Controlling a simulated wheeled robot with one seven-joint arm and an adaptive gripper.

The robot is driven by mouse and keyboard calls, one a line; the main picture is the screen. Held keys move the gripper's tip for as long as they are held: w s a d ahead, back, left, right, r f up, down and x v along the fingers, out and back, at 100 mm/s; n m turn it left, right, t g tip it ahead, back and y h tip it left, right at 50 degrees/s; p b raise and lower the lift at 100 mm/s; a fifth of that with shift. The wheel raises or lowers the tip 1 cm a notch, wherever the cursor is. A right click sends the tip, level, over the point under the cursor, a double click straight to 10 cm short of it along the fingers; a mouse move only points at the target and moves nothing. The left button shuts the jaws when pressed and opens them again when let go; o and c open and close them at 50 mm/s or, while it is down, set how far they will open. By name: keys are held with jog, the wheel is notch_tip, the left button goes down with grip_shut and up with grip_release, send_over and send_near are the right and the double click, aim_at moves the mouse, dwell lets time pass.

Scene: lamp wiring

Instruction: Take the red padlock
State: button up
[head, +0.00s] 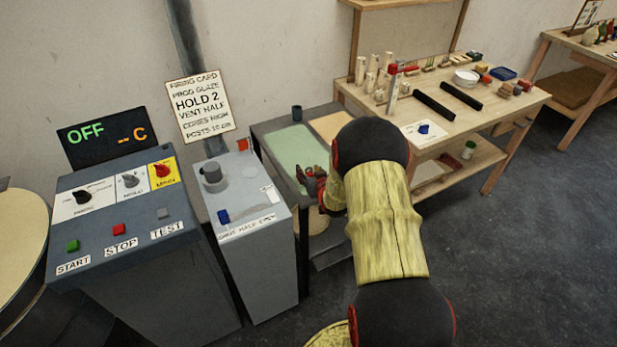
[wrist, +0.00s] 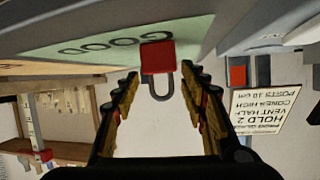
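The red padlock (wrist: 158,57) shows in the wrist view, with its grey shackle (wrist: 162,88) pointing towards my gripper. It appears in front of the edge of the green mat marked GOOD (wrist: 105,42); I cannot tell whether it rests on it. My gripper (wrist: 160,80) is open, with a finger on each side of the shackle and a gap to both. In the head view my gripper (head: 314,180) is over the near edge of the table with the green mat (head: 290,152). The padlock cannot be made out clearly there.
A grey cabinet (head: 262,245) with a knob and a blue piece stands just left of my gripper. A control box (head: 150,270) with dials is farther left. A small dark cup (head: 297,113) stands behind the mat. A wooden workbench (head: 520,105) with many small items is at right.

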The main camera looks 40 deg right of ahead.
jog(key=c, duration=1)
